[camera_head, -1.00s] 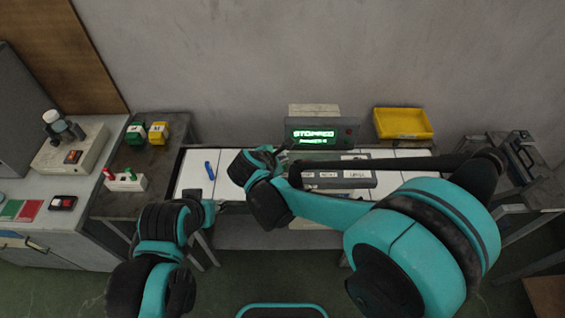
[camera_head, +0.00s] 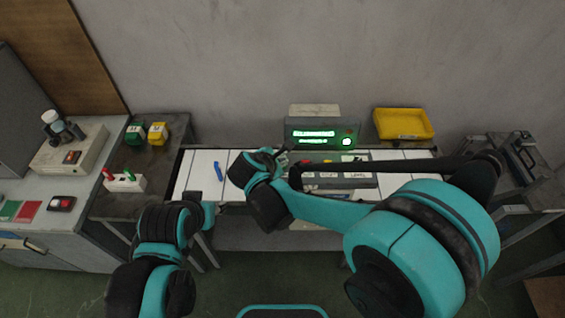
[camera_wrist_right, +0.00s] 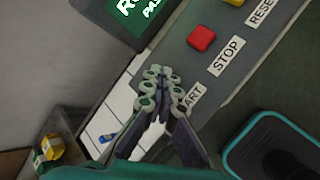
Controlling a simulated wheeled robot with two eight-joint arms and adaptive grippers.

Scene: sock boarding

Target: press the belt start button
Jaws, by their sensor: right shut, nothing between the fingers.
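The grey control panel (camera_wrist_right: 235,60) carries a red button (camera_wrist_right: 201,38) beside a STOP label and a yellow button (camera_wrist_right: 235,1) near a RESET label. The START label (camera_wrist_right: 191,98) is partly covered by my right gripper (camera_wrist_right: 157,78). That gripper is shut and empty, its tips over the spot beside this label. The start button itself is hidden behind the tips; whether they touch it I cannot tell. In the head view the right gripper (camera_head: 284,159) is at the panel's left end. My left gripper (camera_head: 218,209) is low before the belt, its fingers unclear.
The white belt (camera_head: 194,178) carries a blue item (camera_head: 218,171). Behind it stands a lit display (camera_head: 313,134) with a green lamp (camera_head: 347,141). A yellow bin (camera_head: 403,123) is behind at right. Green and yellow boxes (camera_head: 157,132) sit on the dark table at left.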

